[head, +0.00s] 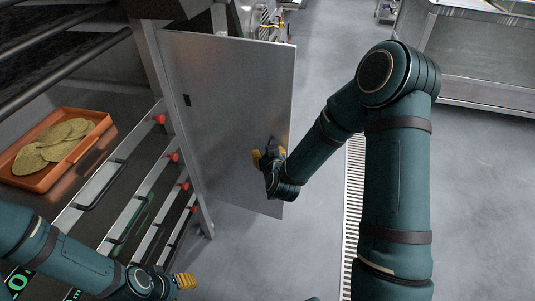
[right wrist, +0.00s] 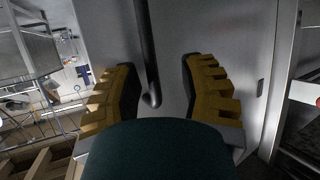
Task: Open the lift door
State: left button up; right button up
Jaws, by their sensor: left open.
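The lift door (head: 225,110) is a flat grey metal panel beside the lift's upright post, standing swung out at an angle to the shelf front. Its dark bar handle (right wrist: 147,50) runs down between the fingers of my right gripper (right wrist: 160,85) in the right wrist view. These yellow fingers are spread apart, and I see no clear grip on the bar. In the head view my right gripper (head: 268,158) is at the door's free side, partly covering the handle. My left gripper (head: 186,282) is open and empty at the bottom left, below the door.
An orange tray (head: 42,182) with flat brown-green pieces sits on the left. Rails with red ends (head: 158,120) lie between the tray and the door. A steel bench (head: 480,50) stands at the back right. A floor grate (head: 352,200) runs beneath my right arm. Grey floor around it is clear.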

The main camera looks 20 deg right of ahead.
jog(key=v, duration=0.7)
jog(key=shift+s, duration=0.25)
dwell(0.4)
